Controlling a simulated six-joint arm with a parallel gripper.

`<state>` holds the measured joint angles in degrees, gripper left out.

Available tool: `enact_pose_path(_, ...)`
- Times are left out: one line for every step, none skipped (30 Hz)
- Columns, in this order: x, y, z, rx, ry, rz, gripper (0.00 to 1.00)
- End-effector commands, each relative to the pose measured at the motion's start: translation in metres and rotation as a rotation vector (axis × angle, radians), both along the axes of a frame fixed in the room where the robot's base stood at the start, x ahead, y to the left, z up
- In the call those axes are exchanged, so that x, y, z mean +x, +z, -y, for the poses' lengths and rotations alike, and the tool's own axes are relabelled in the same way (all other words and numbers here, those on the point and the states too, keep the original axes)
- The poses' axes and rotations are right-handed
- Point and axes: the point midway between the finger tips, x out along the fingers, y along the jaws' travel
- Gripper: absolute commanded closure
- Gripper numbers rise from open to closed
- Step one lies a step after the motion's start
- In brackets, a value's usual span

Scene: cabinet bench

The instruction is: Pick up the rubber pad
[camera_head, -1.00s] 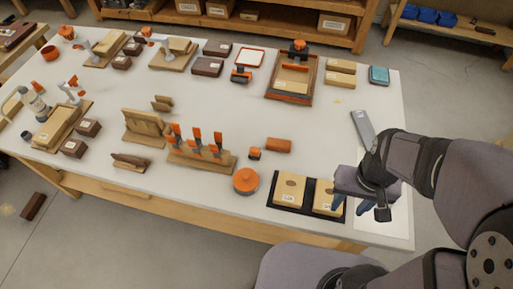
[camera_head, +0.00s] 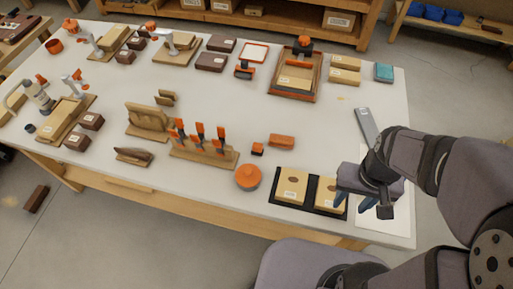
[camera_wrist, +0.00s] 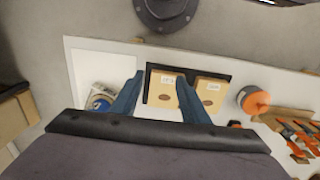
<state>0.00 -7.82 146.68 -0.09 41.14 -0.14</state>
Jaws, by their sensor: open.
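No thing is clearly recognisable as the rubber pad. My gripper (camera_head: 352,206) is open and empty, above the mat's right end and the white sheet. In the wrist view its blue fingers (camera_wrist: 160,76) point down at the table, one overlapping a wooden block. My gripper hides part of the white sheet in the head view.
A grey metal bar (camera_head: 366,124) lies behind. An orange round-lidded pot (camera_head: 248,177) and a tool rack (camera_head: 205,155) stand left.

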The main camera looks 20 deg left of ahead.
Motion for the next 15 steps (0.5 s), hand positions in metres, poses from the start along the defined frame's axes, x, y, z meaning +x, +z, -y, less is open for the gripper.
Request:
enact_pose_path(0.000, 0.000, 0.000, 0.000, 0.000, 0.000, 0.49)
enact_pose_path(0.000, 0.000, 0.000, 0.000, 0.000, 0.000, 0.47)
enact_pose_path(0.000, 0.000, 0.000, 0.000, 0.000, 0.000, 0.47)
enact_pose_path(0.000, 0.000, 0.000, 0.000, 0.000, 0.000, 0.47)
enact_pose_path(0.000, 0.000, 0.000, 0.000, 0.000, 0.000, 0.47)
enact_pose_path(0.000, 0.000, 0.000, 0.000, 0.000, 0.000, 0.47)
enact_pose_path(0.000, 0.000, 0.000, 0.000, 0.000, 0.000, 0.47)
enact_pose_path(0.000, 0.000, 0.000, 0.000, 0.000, 0.000, 0.47)
enact_pose_path(0.000, 0.000, 0.000, 0.000, 0.000, 0.000, 0.47)
enact_pose_path(0.000, 0.000, 0.000, 0.000, 0.000, 0.000, 0.47)
enact_pose_path(0.001, 0.000, -0.001, 0.000, 0.000, 0.000, 0.47)
enact_pose_path(0.004, 0.000, -0.002, 0.000, 0.001, 0.000, 0.47)
enact_pose_path(0.006, 0.000, -0.003, 0.000, 0.002, 0.000, 0.47)
enact_pose_path(0.009, 0.000, -0.005, 0.000, 0.003, -0.001, 0.47)
enact_pose_path(0.015, 0.001, -0.008, 0.000, 0.004, -0.001, 0.47)
